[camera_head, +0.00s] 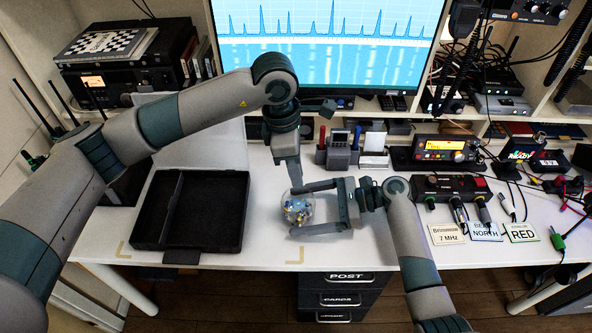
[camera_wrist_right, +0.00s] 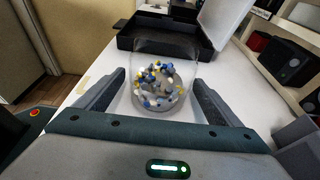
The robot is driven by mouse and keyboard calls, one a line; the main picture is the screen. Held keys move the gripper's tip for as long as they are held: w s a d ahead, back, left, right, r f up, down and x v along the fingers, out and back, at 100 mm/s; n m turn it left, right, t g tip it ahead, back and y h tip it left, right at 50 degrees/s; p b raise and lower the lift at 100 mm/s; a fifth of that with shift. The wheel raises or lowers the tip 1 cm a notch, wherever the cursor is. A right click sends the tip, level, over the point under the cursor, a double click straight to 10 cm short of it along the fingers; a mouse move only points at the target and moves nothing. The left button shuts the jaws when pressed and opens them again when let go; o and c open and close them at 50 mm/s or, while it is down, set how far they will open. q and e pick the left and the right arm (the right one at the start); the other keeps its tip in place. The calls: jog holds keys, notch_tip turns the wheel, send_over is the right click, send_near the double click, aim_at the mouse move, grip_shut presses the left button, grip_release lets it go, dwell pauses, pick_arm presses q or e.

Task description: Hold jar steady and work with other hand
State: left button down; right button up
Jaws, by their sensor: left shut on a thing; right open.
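A clear jar (camera_head: 297,209) holds several small blue, white and yellow pieces. It stands on the white table near the middle of the head view. In the right wrist view the jar (camera_wrist_right: 165,85) sits between my right fingers. My left gripper (camera_head: 297,188) comes down from above and is shut at the jar's top edge; its fingertips are small, and the exact grip is hard to see. My right gripper (camera_head: 312,207) is open, with one finger on the far side of the jar and one on the near side.
A black open tray (camera_head: 243,245) lies left of the jar. A pen holder (camera_head: 338,155) stands behind it. A control box (camera_head: 450,187) with cables and label cards (camera_head: 446,234) are at right. The table front between tray and cards is mostly clear.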

jog(key=shift+d, duration=0.1)
jog(key=v, duration=1.1)
jog(key=shift+d+r, duration=0.2)
jog(key=shift+d, duration=0.15)
